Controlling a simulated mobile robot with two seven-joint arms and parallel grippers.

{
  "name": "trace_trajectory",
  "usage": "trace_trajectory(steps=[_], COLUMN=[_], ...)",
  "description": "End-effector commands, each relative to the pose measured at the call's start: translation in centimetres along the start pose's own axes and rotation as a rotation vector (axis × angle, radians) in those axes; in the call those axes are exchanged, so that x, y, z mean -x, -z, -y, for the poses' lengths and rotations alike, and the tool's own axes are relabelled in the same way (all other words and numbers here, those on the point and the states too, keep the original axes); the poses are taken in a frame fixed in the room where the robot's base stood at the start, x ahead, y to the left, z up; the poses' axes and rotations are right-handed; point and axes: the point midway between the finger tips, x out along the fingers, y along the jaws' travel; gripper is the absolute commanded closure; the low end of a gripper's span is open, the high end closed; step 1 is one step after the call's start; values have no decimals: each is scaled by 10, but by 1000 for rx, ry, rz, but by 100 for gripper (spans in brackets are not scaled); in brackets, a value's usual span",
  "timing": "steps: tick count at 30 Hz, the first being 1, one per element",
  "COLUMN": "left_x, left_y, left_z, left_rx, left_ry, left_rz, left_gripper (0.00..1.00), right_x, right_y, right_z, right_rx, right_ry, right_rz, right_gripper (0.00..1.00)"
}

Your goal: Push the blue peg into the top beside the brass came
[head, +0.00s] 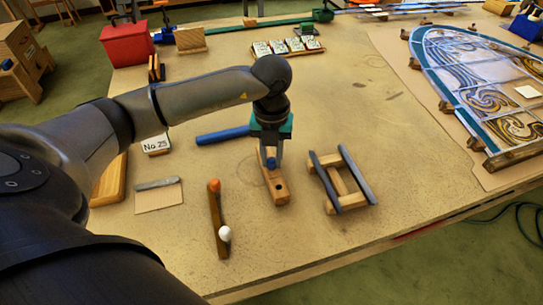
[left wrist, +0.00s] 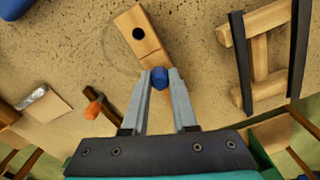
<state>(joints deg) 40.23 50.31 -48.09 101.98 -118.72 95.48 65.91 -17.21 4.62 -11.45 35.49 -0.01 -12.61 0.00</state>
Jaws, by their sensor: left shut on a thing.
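My left gripper (head: 271,158) points down over a small wooden block (head: 279,194) near the middle of the table. It is shut on a blue peg (left wrist: 160,77), which shows between the fingertips in the left wrist view. The block (left wrist: 131,20) has a round dark hole (left wrist: 138,34) in its top, apart from the peg. The peg is over the block's other end; I cannot tell whether it touches the block or sits in it. I cannot make out a brass came for certain. My right gripper is not in view.
Two dark bars lie across a wooden frame (head: 342,181) right of the block. A blue rod (head: 222,135) lies to the left. A wooden strip (head: 216,213) with an orange and a white end is nearer the front. The leaded panel (head: 490,85) lies far right. Open table lies between.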

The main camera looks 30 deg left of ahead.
Motion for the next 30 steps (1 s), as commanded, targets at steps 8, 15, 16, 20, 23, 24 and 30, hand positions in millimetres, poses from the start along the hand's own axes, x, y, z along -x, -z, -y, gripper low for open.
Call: trace_trajectory(steps=[8, 15, 16, 20, 23, 24, 30], left_x=[4, 7, 7, 9, 10, 11, 13], left_y=[0, 0, 0, 0, 0, 0, 0], left_z=[0, 0, 0, 0, 0, 0, 0], left_rx=[0, 0, 0, 0, 0, 0, 0], left_ry=[0, 0, 0, 0, 0, 0, 0], left_rz=[0, 0, 0, 0, 0, 0, 0], left_gripper=[100, 100, 100, 100, 100, 100, 100], right_x=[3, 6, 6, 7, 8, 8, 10], right_y=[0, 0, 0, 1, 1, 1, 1], right_z=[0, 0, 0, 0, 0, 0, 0], right_rx=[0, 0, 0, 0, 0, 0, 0], right_ry=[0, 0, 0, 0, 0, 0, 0], right_rz=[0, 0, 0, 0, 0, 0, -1], right_gripper=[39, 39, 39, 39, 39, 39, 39])
